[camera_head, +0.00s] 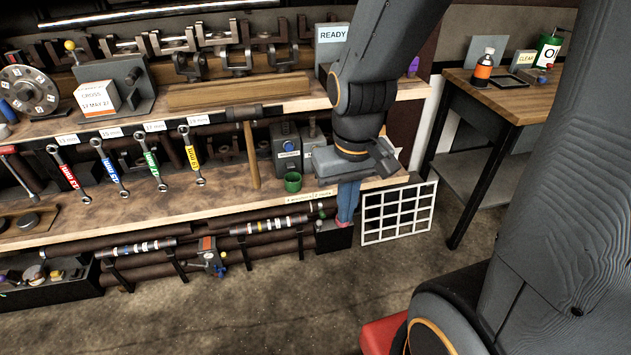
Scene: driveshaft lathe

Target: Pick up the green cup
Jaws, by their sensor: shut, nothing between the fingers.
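The small green cup (292,182) stands upright on the lower wooden shelf, near its front edge. Its open top shows. My gripper (348,164) is to the right of the cup and a little higher in the picture, apart from it. It is shut and empty. The fingertips are hard to make out against the shelf. Nothing covers the cup.
A hammer (251,150) leans left of the cup, and dark boxes (287,147) stand behind it. Several wrenches (153,162) hang farther left. A white grid (399,212) is below right. A side table (505,92) holds bottles. The floor in front is clear.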

